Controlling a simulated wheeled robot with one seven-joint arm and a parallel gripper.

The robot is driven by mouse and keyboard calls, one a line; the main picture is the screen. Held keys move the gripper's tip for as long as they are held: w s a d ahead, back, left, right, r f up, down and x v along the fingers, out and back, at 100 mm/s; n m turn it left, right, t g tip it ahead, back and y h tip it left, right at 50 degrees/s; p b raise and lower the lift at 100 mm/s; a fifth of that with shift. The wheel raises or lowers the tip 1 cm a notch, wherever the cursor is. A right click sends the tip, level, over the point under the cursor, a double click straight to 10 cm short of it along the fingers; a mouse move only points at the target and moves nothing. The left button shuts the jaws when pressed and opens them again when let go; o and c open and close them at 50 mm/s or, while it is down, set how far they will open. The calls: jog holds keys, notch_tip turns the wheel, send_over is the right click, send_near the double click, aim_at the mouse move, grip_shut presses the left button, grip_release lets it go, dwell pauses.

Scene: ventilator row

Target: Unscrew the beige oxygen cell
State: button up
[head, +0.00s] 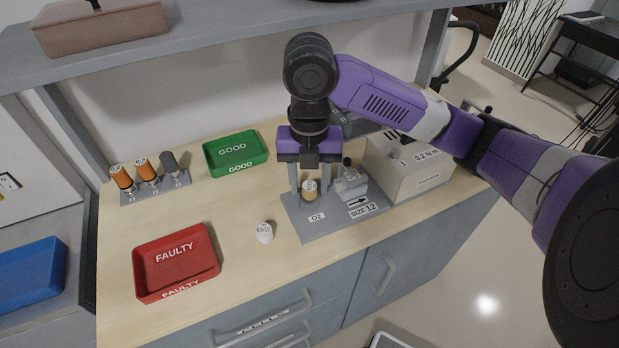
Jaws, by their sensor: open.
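I cannot tell whether the fingers touch the cell. The lower end of the cell, where it meets the plate, is small and hard to make out.
A grey block (351,187) on the plate and a beige box (408,172) stand close to the right. A green GOOD tray (236,153), a red FAULTY tray (176,262) and a rack (155,190) of cylinders are farther left. A shelf (200,38) hangs above.

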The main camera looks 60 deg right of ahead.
jog(key=m+p, duration=0.2)
jog(key=m, duration=0.2)
jog(key=shift+r, duration=0.1)
jog(key=shift+m+p, duration=0.95)
jog(key=shift+m, duration=0.55)
jog(key=shift+m+p, duration=0.5)
jog(key=shift+m, duration=0.2)
jog(key=shift+m+p, duration=1.7)
jog(key=shift+m, duration=0.8)
jog(key=shift+m+p, duration=0.85)
jog(key=shift+m, duration=0.45)
